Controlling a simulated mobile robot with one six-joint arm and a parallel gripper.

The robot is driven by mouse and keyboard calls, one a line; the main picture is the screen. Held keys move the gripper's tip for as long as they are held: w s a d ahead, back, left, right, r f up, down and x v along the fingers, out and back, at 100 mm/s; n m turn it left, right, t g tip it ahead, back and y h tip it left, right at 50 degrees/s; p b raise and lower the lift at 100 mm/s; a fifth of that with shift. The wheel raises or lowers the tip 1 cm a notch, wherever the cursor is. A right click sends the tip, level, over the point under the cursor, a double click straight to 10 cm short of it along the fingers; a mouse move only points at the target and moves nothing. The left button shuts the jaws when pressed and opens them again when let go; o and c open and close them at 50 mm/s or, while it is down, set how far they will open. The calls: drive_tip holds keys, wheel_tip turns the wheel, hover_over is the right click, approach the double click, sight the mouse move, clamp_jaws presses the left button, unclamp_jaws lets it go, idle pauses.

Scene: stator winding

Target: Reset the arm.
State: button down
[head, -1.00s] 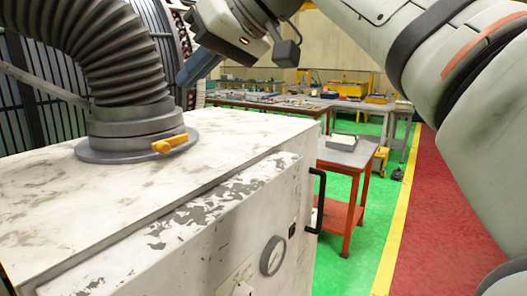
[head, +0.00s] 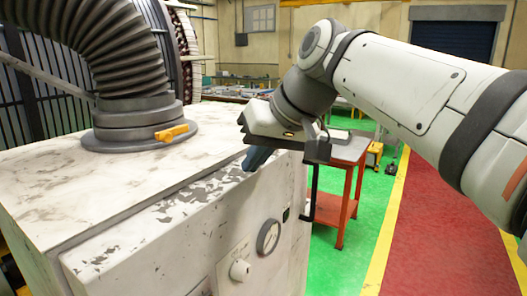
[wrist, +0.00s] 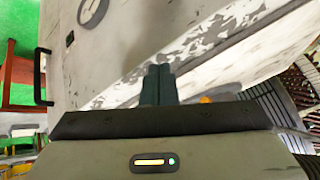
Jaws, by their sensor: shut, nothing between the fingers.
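My gripper (head: 257,158) is in front of the right end of the worn white cabinet (head: 60,190) in the head view, with my arm reaching in from the right. In the wrist view my gripper (wrist: 158,84) shows its two dark fingers pressed together, with nothing between them. The fingers point toward the cabinet's (wrist: 130,45) chipped edge and front face. I cannot tell how far they are from the surface.
A ribbed black hose (head: 110,50) rises from a grey flange with an orange lever (head: 172,133) on the cabinet top. A gauge (head: 269,237) and a black handle (head: 312,205) are on its front. A red cart (head: 345,180) stands behind. Green floor (head: 340,270) is clear at right.

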drive_tip(key=s+d+f+m+h, duration=0.1)
drive_tip(key=s+d+f, duration=0.3)
drive_tip(key=f, duration=0.5)
drive_tip(key=s+d+f+m+h, duration=0.2)
drive_tip(key=s+d+f+h, duration=0.1)
drive_tip(key=d+f, duration=0.4)
drive_tip(key=s+d+f+m+g+h, duration=0.1)
drive_tip(key=s+d+f, duration=0.4)
drive_tip(key=f, duration=0.6)
drive_tip(key=shift+d+f+m+h, duration=0.2)
drive_tip(key=shift+d+m+h, duration=0.05)
drive_tip(key=shift+m+h, duration=0.25)
